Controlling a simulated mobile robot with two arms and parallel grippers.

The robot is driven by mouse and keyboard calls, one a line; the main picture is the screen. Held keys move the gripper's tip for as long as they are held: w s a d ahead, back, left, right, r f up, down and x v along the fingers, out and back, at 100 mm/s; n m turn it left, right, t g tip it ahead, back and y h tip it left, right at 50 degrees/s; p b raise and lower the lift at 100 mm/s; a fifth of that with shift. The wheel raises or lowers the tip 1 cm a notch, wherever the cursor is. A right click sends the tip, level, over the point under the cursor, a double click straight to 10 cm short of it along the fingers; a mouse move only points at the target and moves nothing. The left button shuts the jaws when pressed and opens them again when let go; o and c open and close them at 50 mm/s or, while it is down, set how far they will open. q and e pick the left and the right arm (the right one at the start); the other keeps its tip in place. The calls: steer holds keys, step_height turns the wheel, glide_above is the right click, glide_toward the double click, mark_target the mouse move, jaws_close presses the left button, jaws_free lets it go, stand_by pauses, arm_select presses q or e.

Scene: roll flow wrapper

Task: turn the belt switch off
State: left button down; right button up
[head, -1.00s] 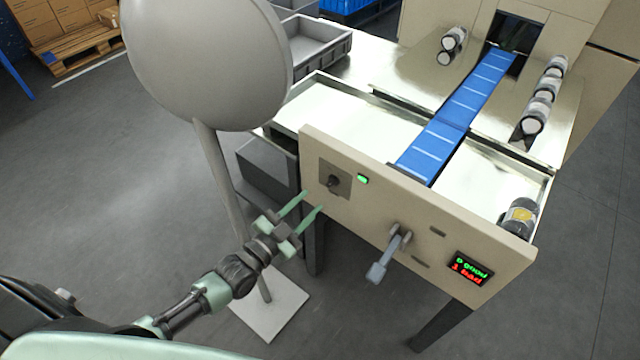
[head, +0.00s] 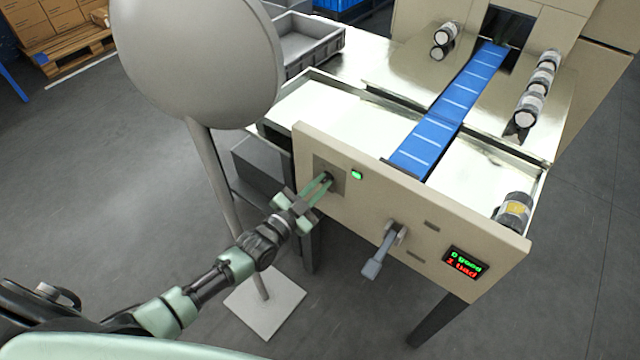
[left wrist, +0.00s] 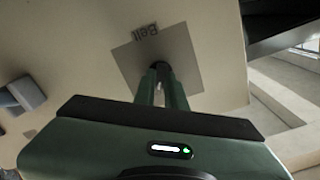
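The belt switch is a small dark knob (head: 328,176) on a grey square plate (head: 337,171) at the left of the machine's beige front panel. In the left wrist view the plate (left wrist: 185,60) bears the word "Belt", and the dark knob (left wrist: 159,66) shows at the fingertips. My left gripper (head: 327,182) reaches the plate with its green fingers close together, one on each side of the knob. They look shut on it, and they hide most of it. A green lamp (head: 357,175) beside the plate is lit. My right gripper is not in view.
A grey lever (head: 378,255) sticks out of the panel, right of the switch. A display (head: 465,263) reads "0 good, 1 bad". A round grey disc on a stand (head: 205,65) is close to my left arm.

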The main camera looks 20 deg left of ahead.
arm_select(q)
steer(key=shift+n, duration=0.4)
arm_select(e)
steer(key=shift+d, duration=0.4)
arm_select(q)
steer(key=n, duration=0.2)
steer(key=shift+n, duration=0.4)
steer(key=n, duration=0.5)
steer(key=shift+a+b, duration=0.1)
steer(key=shift+b, duration=0.25)
steer(key=shift+w+n, duration=0.1)
steer(key=shift+n, duration=1.5)
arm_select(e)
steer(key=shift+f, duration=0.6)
arm_select(q)
steer(key=shift+a, duration=0.1)
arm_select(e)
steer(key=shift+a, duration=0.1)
arm_select(q)
steer(key=c, duration=1.5)
jaws_free()
steer(key=shift+o, duration=0.2)
